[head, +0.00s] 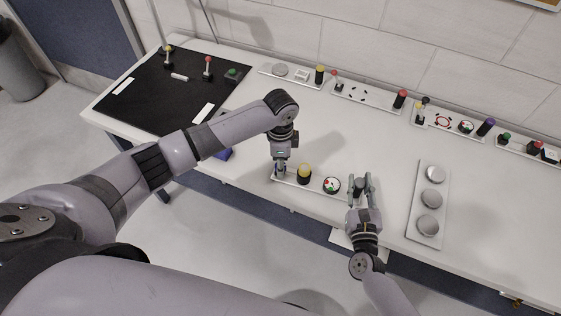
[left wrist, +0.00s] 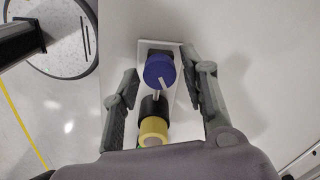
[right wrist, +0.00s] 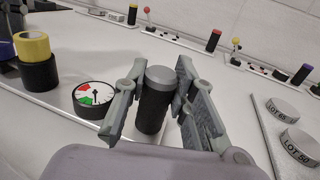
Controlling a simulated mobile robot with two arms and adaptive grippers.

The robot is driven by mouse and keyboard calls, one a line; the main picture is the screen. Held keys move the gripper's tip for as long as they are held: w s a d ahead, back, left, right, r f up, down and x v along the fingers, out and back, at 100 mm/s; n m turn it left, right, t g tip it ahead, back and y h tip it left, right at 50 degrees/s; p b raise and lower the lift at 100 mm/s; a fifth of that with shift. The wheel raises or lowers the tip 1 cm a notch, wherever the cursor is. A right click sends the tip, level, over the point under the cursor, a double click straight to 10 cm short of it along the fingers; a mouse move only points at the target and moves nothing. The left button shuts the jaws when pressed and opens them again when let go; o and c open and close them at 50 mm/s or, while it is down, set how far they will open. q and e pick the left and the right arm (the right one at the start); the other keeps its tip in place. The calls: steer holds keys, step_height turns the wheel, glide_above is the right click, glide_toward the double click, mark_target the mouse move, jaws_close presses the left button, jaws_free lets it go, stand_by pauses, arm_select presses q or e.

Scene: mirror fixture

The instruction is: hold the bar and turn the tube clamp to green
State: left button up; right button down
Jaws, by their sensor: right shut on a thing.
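A pale strip (head: 318,188) on the white table carries a blue-capped knob (left wrist: 159,69), a yellow-topped black cylinder (head: 304,172), a round dial (head: 331,185) with red and green marks, and a black post with a grey cap (right wrist: 155,100). My right gripper (head: 361,181) is shut on the black post, one finger on each side. My left gripper (left wrist: 160,66) points down over the strip's left end; its fingers are spread on both sides of the blue knob, with gaps. Which part is the tube clamp, I cannot tell. The dial's needle is small; its exact reading is unclear.
A plate with several grey discs (head: 430,200) lies right of my right gripper. More fixtures with knobs and buttons (head: 368,95) line the back edge by the wall. A black mat (head: 150,105) covers the table's left end. The table between is clear.

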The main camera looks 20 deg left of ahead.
arm_select(q)
steer(key=shift+o, duration=0.5)
step_height(320, 180, up, 12)
stand_by(0.3)
stand_by(0.8)
step_height(320, 180, down, 12)
steer(key=n, duration=1)
steer(key=shift+f+n, duration=0.1)
steer(key=shift+n, duration=0.3)
steer(key=shift+c, duration=0.6)
